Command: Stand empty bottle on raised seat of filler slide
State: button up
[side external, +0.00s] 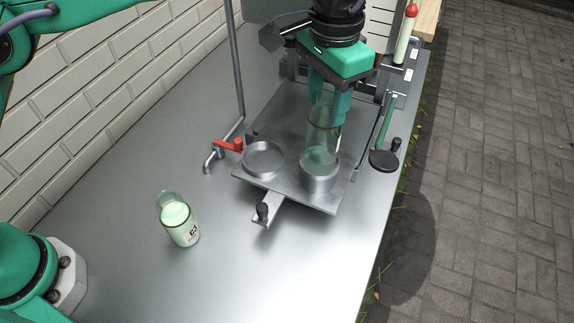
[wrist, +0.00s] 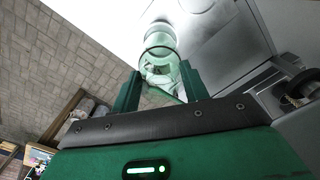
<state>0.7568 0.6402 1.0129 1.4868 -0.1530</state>
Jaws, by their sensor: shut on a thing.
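My gripper (side external: 328,100) is shut on the clear empty bottle (side external: 318,147) above the filler slide (side external: 282,113). The bottle is upright, and its base is at the right-hand round metal seat (side external: 320,184). I cannot tell whether the base touches the seat floor. The left-hand round seat (side external: 264,160) is empty. In the wrist view the bottle (wrist: 160,50) shows between the two fingers of my gripper (wrist: 160,78).
A bottle filled with pale green-white liquid (side external: 181,223) stands on the metal counter (side external: 130,190) at front left. A tap with a red handle (side external: 228,145) is left of the slide. A green lever (side external: 386,125) and dark disc (side external: 383,161) stand to the right. The counter front is clear.

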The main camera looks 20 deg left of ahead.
jog(key=shift+f, duration=0.1)
dwell(0.3)
jog(key=shift+f, duration=1.25)
dwell(0.9)
jog(key=o, duration=1.4)
jog(key=shift+c, duration=1)
jog(key=shift+r, duration=3.5)
